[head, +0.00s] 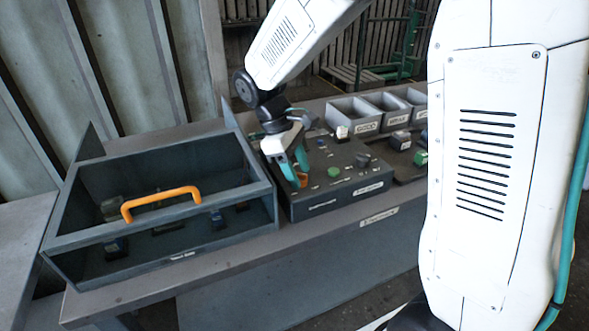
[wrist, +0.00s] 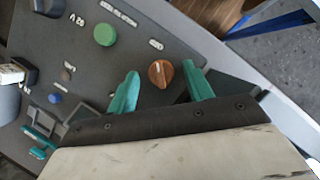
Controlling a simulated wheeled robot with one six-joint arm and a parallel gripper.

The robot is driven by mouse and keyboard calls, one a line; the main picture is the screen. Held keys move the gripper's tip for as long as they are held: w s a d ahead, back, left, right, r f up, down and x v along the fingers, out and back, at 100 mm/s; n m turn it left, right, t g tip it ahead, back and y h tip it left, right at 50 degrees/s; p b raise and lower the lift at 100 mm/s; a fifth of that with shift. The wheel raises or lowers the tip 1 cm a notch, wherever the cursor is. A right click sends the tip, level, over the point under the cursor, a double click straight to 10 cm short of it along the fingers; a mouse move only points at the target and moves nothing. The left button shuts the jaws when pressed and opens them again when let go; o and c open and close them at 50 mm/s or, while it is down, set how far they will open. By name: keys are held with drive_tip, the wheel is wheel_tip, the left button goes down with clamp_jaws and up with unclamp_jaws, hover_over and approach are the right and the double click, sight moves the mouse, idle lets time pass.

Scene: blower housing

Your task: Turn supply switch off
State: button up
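A dark control panel (head: 335,193) sits on the bench. An orange-brown rotary knob with a pale pointer line (wrist: 160,74) is on it, near one edge; it also shows in the head view (head: 303,181). The label near it is too small to read, so I cannot confirm it is the supply switch. My gripper (head: 297,174) points down over the panel's left part. In the wrist view its two teal fingers (wrist: 161,70) are open, one on each side of the knob, with visible gaps. I cannot tell the exact height of the fingertips over the panel.
A green button (wrist: 104,35) and smaller knobs share the panel. Left stands a grey open-topped box with an orange handle (head: 160,202) and dark parts inside. Grey labelled bins (head: 354,117) stand behind right. Small blocks, one green (head: 420,157), lie right of the panel.

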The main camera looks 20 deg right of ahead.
drive_tip(key=shift+r, duration=0.1)
drive_tip(key=v, duration=0.7)
drive_tip(key=shift+w+r, duration=0.15)
drive_tip(key=shift+r, duration=0.1)
drive_tip(key=shift+a, duration=0.15)
drive_tip(key=s+d+r+m+t+y, duration=0.1)
drive_tip(key=s+m, duration=0.3)
drive_tip(key=s, duration=0.8)
drive_tip(key=s+d+r+m+t+y, duration=0.2)
drive_tip(key=s+d+m+t, duration=0.1)
drive_tip(key=s, duration=0.9)
drive_tip(key=shift+s+d+m, duration=0.3)
drive_tip(key=shift+d+m, duration=0.15)
drive_tip(key=shift+m, duration=0.65)
